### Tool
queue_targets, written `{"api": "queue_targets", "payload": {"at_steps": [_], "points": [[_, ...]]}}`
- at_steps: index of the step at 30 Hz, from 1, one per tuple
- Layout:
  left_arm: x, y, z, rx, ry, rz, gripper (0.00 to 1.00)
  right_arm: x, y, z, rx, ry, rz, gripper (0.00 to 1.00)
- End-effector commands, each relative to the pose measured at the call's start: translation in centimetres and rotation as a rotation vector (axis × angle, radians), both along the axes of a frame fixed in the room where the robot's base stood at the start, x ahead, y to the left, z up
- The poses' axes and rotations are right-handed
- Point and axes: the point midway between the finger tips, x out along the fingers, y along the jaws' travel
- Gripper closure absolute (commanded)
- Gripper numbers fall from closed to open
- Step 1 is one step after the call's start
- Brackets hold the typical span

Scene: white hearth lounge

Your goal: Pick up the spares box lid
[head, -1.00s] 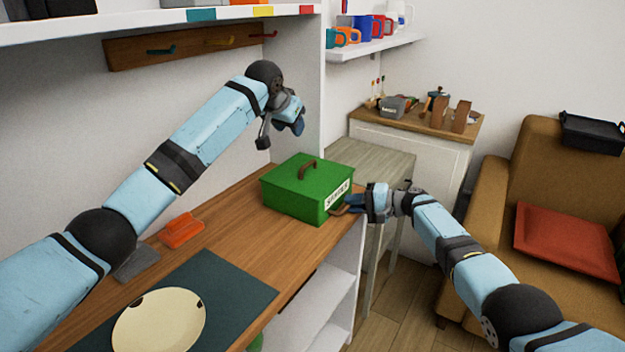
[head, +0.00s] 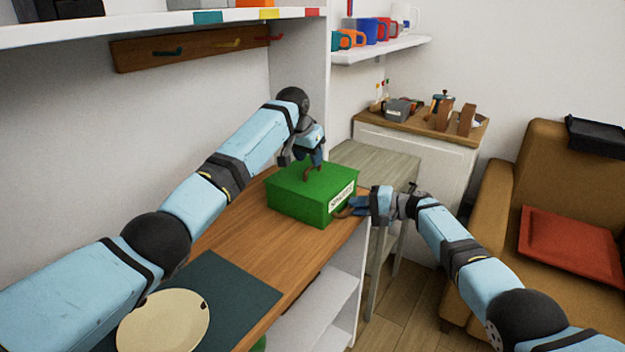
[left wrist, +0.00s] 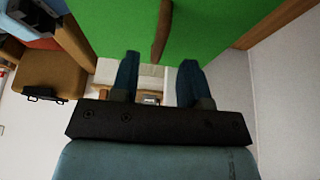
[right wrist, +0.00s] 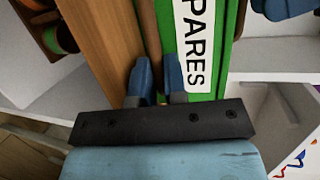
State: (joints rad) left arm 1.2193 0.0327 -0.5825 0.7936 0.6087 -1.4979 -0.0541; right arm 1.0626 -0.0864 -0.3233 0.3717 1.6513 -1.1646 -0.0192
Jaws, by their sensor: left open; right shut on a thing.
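The green spares box (head: 300,205) stands on the wooden counter with its lid (head: 285,181) on top. Its white label (head: 341,198) reads SPARES in the right wrist view (right wrist: 193,42). My left gripper (head: 308,160) is just above the lid, open. The brown lid handle (left wrist: 162,30) lies between the lines of its fingers in the left wrist view; I see no grip on it. My right gripper (head: 354,207) is shut on a brown side handle (right wrist: 149,30) at the label end of the box.
A cream plate (head: 163,322) lies on a dark mat (head: 225,285) nearer on the counter (head: 252,240). A white shelf (head: 120,22) hangs above, with a hook rail (head: 190,48) below it. A grey side table (head: 375,160) and an armchair (head: 550,165) stand right.

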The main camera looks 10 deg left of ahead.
Motion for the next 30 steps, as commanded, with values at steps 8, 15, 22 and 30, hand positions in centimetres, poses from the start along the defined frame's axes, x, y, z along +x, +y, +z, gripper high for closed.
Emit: {"api": "queue_targets", "payload": {"at_steps": [8,15,22,30], "points": [[0.9,-0.7,-3.2,0.001,0.001,-0.001,0.58,0.0,0.0,0.0,0.0,0.001,0.0,1.0],[0.9,-0.7,-3.3,0.0,0.0,0.0,0.58,0.0,0.0,0.0,0.0,0.001,0.0,1.0],[0.9,-0.7,-3.3,0.0,0.0,0.0,1.0,0.0,0.0,0.0,0.0,0.001,0.0,1.0],[0.9,-0.7,-3.1,0.0,-0.001,0.0,1.0,0.0,0.0,0.0,0.0,0.001,0.0,1.0]]}}
